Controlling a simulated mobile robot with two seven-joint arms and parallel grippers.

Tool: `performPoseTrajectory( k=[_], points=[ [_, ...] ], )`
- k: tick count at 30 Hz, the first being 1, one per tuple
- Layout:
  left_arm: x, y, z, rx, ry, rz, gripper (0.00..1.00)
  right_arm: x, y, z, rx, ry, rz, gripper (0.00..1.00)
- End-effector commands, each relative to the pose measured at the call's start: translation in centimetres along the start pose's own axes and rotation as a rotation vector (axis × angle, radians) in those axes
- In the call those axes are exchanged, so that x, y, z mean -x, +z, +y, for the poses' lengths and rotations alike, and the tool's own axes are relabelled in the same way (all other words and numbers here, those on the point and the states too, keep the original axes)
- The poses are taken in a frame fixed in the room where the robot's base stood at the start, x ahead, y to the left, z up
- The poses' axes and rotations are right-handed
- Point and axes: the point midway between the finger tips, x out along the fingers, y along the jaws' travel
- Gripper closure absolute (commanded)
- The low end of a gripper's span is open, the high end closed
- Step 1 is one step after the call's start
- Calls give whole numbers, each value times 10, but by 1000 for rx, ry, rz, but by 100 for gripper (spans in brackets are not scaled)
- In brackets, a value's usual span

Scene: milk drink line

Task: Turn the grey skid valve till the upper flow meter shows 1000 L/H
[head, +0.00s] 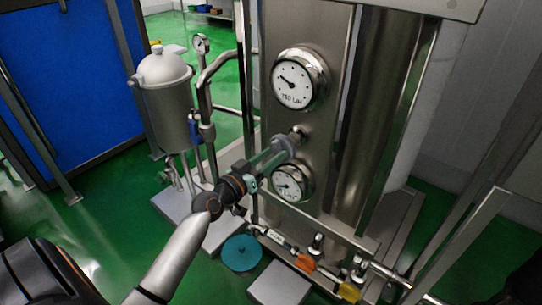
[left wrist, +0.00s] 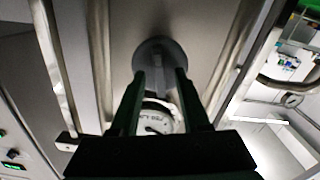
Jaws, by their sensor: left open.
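The upper flow meter (head: 296,82) is a white round dial on the steel skid panel. Its needle points left and slightly up; the number before "L/H" is too small to read surely. A dial also shows upside down between my fingers in the left wrist view (left wrist: 158,120). The grey valve (head: 286,143) sits below the upper meter, partly hidden by my gripper. In the left wrist view it is a round grey disc with a bar handle (left wrist: 155,54). My left gripper (head: 274,154) is open, its fingers either side of the handle; contact cannot be told. My right gripper is out of view.
A lower dial (head: 289,184) sits just under my left gripper. Pipes with an orange fitting (head: 305,263) and a yellow fitting (head: 349,291) run along the skid's foot. A grey tank (head: 165,100) stands left. Green floor is open at the lower left.

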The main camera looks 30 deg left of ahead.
Motion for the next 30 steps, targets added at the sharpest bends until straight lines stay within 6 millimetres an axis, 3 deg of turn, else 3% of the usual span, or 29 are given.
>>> performPoseTrajectory(
  k=[7,19,30],
  points=[
    [0,0,0,0,0,-1,54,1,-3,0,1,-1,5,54],
    [0,0,0,1,0,-1,99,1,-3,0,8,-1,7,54],
    [0,0,0,0,-1,-1,100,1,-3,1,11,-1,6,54]
  ],
)
